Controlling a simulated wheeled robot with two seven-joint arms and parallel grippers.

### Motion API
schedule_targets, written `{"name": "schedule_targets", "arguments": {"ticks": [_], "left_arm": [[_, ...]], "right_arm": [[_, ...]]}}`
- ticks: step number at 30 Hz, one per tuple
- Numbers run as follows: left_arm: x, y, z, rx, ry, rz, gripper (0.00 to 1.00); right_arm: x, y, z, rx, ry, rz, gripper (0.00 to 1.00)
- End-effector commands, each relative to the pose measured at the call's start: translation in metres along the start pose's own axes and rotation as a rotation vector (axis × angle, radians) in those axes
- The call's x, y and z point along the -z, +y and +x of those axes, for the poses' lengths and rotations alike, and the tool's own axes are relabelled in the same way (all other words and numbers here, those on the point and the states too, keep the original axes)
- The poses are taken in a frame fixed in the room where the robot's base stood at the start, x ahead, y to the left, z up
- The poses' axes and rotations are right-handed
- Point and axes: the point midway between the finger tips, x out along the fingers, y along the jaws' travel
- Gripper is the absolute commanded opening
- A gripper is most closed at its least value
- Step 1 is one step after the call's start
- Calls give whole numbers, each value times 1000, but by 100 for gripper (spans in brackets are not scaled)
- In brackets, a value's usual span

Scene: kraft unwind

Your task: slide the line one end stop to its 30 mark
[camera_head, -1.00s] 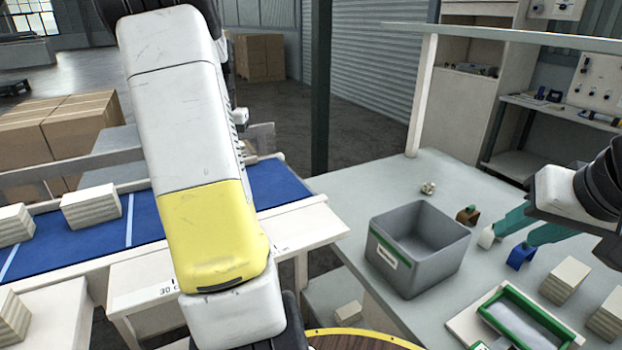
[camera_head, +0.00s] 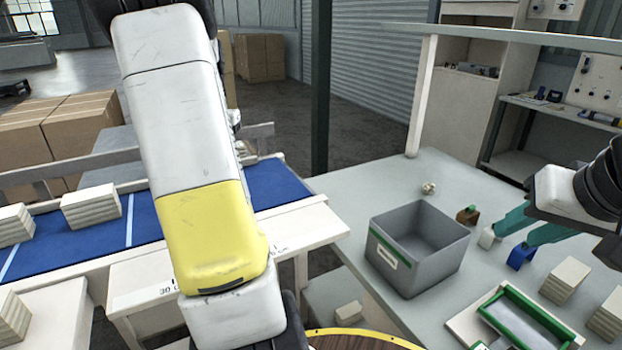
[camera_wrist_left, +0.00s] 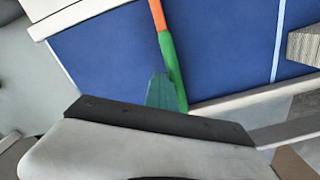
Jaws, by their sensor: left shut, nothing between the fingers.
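A bar with an orange part and a green part (camera_wrist_left: 168,58), which looks like the end stop, lies across the blue belt (camera_wrist_left: 105,60) in the left wrist view. My left gripper (camera_wrist_left: 161,92) shows there as a teal finger, shut with nothing held, close beside the bar's green part; I cannot tell whether they touch. In the head view my left arm hides the bar and this gripper. A printed 30 mark (camera_head: 166,292) shows on the line's pale front rail, left of my arm. My right gripper (camera_head: 504,247) is open and empty above the bench.
Pale stacked blocks (camera_head: 91,207) sit on the belt. On the bench (camera_head: 350,185) stand a grey bin (camera_head: 425,279) with a green-edged label, a green-framed tray (camera_head: 543,318) and pale blocks (camera_head: 565,280). The bench's far left part is clear.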

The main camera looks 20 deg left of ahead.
Motion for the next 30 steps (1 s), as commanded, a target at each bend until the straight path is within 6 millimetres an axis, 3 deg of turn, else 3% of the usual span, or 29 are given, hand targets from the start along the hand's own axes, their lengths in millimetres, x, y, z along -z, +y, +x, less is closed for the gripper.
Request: {"name": "schedule_targets", "arguments": {"ticks": [30], "left_arm": [[-11,-19,0,1,-1,-2,0]], "right_arm": [[0,0,0,0,0,0,36]]}}
